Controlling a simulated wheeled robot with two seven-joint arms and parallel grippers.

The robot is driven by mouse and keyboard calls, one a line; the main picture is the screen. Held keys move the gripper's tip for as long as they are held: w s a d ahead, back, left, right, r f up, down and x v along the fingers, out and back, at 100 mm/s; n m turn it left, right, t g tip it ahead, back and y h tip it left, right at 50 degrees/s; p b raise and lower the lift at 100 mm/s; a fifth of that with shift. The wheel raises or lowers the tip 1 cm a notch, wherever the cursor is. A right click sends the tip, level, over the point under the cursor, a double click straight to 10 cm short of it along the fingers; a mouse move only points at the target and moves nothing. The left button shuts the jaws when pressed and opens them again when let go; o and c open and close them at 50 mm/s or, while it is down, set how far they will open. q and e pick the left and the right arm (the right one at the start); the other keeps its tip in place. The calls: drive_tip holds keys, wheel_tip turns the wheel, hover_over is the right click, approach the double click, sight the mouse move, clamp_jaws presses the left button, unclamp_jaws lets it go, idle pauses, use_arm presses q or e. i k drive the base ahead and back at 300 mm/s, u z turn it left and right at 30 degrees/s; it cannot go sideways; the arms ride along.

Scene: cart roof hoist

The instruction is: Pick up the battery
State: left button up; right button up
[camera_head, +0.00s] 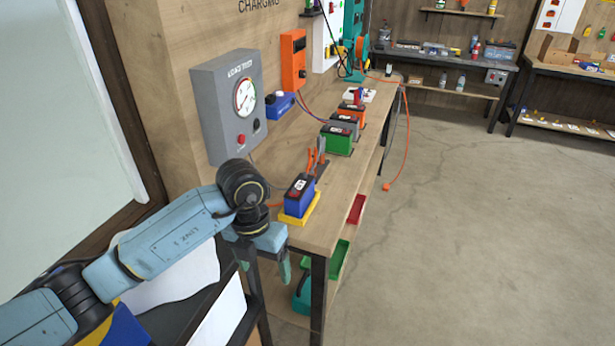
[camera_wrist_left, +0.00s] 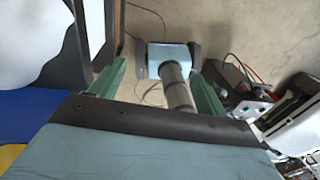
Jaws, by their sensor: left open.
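A blue battery with a dark top (camera_head: 298,197) stands on a yellow tray (camera_head: 312,211) at the near end of the wooden bench. Further along the bench are a green battery (camera_head: 337,142), a grey one (camera_head: 345,124) and an orange one (camera_head: 352,112); which battery the task means I cannot tell. My left gripper (camera_head: 264,267) points down beside the bench's near end, lower than the bench top and left of the blue battery. Its green fingers are apart and empty in the left wrist view (camera_wrist_left: 155,87). No battery is clearly visible there. My right gripper is not in view.
A grey load tester (camera_head: 221,107) and an orange box (camera_head: 293,60) hang on the wall behind the bench. Clamps (camera_head: 317,157) stand behind the blue battery. Red (camera_head: 356,209) and green (camera_head: 338,260) bins sit under the bench. The floor (camera_head: 470,220) to the right is clear.

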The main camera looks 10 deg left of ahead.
sight(297, 199)
drive_tip(key=i, duration=1.2)
